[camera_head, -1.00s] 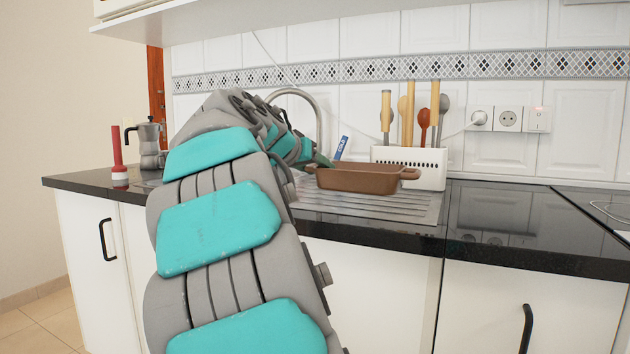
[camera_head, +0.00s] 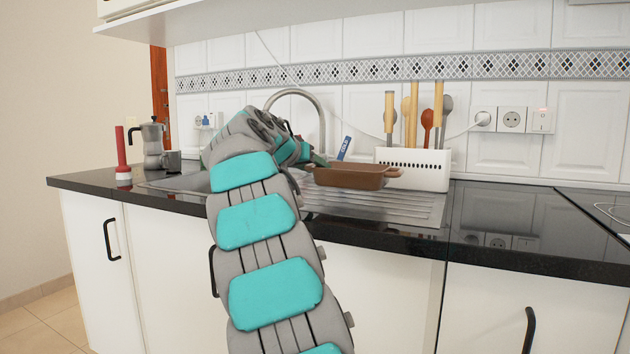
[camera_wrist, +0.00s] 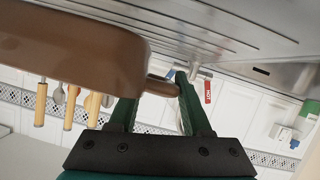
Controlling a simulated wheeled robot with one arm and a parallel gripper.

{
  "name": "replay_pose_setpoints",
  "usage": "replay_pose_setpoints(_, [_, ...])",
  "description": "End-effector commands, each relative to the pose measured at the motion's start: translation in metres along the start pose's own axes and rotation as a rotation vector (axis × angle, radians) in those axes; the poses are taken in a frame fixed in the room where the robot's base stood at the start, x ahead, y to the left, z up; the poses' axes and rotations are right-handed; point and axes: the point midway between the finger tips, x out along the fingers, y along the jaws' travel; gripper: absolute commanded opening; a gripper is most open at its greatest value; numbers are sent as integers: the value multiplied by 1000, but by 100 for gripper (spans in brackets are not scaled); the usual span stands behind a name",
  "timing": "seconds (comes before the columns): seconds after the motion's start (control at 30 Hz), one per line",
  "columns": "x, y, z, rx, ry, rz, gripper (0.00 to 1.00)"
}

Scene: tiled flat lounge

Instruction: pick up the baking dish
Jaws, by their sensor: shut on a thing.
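The brown baking dish (camera_head: 350,177) is upright at the steel drainboard, in front of a white utensil holder. In the wrist view, which is upside down, its side (camera_wrist: 75,45) fills the upper left. My gripper (camera_head: 318,160) is at the dish's left end, small and partly hidden by my arm. In the wrist view its green fingers (camera_wrist: 160,92) are on either side of the dish's short handle (camera_wrist: 163,87), shut on it. Whether the dish's base touches the drainboard is unclear.
The white holder (camera_head: 430,170) with several utensils stands behind the dish. A curved faucet (camera_head: 320,110) rises behind my arm. A moka pot (camera_head: 152,145), a dark mug (camera_head: 171,161) and a red-handled plunger (camera_head: 121,155) stand left. The black counter (camera_head: 510,212) is clear on the right.

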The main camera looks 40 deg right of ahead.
Motion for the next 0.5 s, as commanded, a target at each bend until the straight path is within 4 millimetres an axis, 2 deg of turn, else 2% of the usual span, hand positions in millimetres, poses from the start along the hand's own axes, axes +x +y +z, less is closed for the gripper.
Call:
replay_pose_setpoints(0.37, [10,-4,27,-1,1,2,0])
replay_pose_setpoints(0.5, [12,-6,30,0,4,-1,0])
